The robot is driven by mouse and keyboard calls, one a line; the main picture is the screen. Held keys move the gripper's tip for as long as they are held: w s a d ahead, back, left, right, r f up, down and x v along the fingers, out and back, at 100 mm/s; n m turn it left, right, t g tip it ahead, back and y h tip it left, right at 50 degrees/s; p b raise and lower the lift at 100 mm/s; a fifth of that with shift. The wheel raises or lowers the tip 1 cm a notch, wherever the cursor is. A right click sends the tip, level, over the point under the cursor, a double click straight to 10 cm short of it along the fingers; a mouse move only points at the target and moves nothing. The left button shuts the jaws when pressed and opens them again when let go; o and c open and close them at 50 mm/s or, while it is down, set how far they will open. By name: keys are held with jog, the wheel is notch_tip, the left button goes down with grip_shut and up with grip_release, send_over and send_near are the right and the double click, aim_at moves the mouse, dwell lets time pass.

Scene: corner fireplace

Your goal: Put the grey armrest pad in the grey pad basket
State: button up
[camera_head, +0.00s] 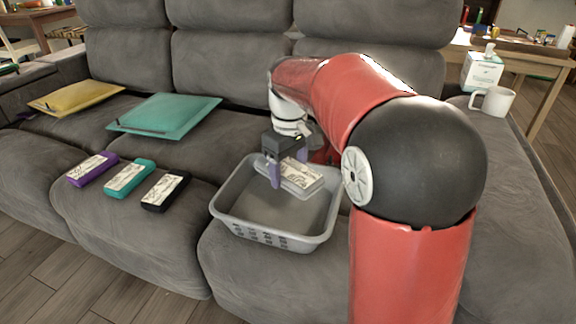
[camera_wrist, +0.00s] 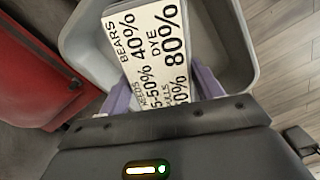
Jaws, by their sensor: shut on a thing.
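The grey armrest pad (camera_head: 303,178), with a white printed label on top, is held by my gripper (camera_head: 288,178). The purple fingers are shut on the pad's near end. The pad is over the grey pad basket (camera_head: 318,238), within its rim as seen from the head; I cannot tell whether it touches the basket floor. In the wrist view the pad's label (camera_wrist: 145,45) lies between the fingers (camera_wrist: 162,92), and the basket's wall (camera_wrist: 240,45) shows around it. My arm hides part of the basket's right side.
On the grey sofa, purple (camera_head: 92,169), teal (camera_head: 130,177) and black (camera_head: 165,191) labelled pads lie left of the basket. A white mug (camera_head: 493,101) and a tissue box (camera_head: 482,71) stand on the right armrest.

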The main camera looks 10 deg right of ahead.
jog(key=b, duration=0.5)
send_over(289, 210)
notch_tip(289, 210, down, 8)
jog(key=shift+r, duration=0.15)
jog(key=shift+p, duration=0.3)
jog(key=o, duration=1.1)
jog(key=shift+c, duration=0.2)
notch_tip(289, 210, up, 8)
jog(key=shift+f+p, duration=0.2)
jog(key=shift+p, duration=0.8)
jog(key=s+r+m+t+p, duration=0.2)
jog(key=s+m+t+p, duration=0.3)
jog(key=s, duration=1.7)
jog(key=shift+s+d+r+m+t+p, duration=0.3)
jog(key=shift+s+d+m+p, duration=0.1)
jog(key=shift+m+p, duration=0.35)
